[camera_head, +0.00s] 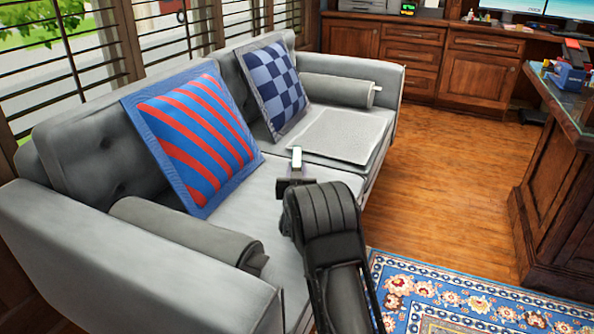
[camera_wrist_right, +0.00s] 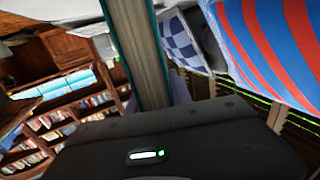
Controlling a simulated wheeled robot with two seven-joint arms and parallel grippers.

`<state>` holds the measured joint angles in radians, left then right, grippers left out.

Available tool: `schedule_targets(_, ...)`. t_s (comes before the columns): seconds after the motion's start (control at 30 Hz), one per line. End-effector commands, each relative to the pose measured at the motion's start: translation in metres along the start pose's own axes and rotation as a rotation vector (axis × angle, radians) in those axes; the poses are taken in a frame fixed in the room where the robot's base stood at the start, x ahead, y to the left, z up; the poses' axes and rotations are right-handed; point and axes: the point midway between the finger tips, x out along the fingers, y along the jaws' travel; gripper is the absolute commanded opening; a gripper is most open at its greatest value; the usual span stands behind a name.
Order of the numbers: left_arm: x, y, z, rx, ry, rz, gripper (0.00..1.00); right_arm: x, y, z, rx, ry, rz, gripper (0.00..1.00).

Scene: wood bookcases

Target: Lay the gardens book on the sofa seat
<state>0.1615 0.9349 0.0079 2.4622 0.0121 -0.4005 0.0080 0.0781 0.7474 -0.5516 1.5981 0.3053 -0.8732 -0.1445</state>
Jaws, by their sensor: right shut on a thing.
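The grey sofa (camera_head: 150,285) stands across the left and middle of the head view. Its pale seat (camera_head: 258,195) is bare in front of the striped cushion. My right gripper (camera_head: 294,182) is above the front of the seat, shut on a thin upright thing, which I take to be the gardens book (camera_head: 297,158). The book shows almost edge-on, with its cover and title hidden. In the right wrist view the book (camera_wrist_right: 138,55) is a tall pale strip with teal edges, rising from the gripper. My left gripper is in neither view.
A red-and-blue striped cushion (camera_head: 200,132) and a blue checked cushion (camera_head: 276,88) lean on the backrest. Grey bolsters (camera_head: 185,232) lie by the arms. A flat pale pad (camera_head: 338,135) covers the far seat. A wooden desk (camera_head: 555,190) stands right; open floor (camera_head: 440,180) lies between.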

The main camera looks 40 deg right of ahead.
Motion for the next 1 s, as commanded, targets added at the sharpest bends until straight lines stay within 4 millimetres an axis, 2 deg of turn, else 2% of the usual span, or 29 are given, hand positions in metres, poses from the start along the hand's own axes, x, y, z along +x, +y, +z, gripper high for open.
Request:
schedule_targets(0.1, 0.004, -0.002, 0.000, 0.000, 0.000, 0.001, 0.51, 0.000, 0.000, 0.003, 0.001, 0.004, 0.000, 0.00)
schedule_targets(0.13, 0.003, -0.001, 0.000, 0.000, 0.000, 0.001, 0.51, 0.000, 0.000, 0.003, 0.000, 0.000, 0.000, 0.28)
schedule_targets(0.37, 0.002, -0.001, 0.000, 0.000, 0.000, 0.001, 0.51, 0.000, 0.000, 0.003, 0.000, 0.000, 0.000, 0.47)
schedule_targets(0.77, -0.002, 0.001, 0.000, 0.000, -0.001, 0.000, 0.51, -0.002, 0.000, -0.002, 0.000, -0.001, 0.000, 0.47)
schedule_targets(0.87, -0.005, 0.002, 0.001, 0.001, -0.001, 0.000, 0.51, -0.011, 0.000, -0.002, 0.001, -0.002, 0.001, 0.47)
schedule_targets(1.0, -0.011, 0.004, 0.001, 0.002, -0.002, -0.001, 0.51, -0.034, -0.001, -0.003, 0.001, -0.003, -0.001, 0.47)
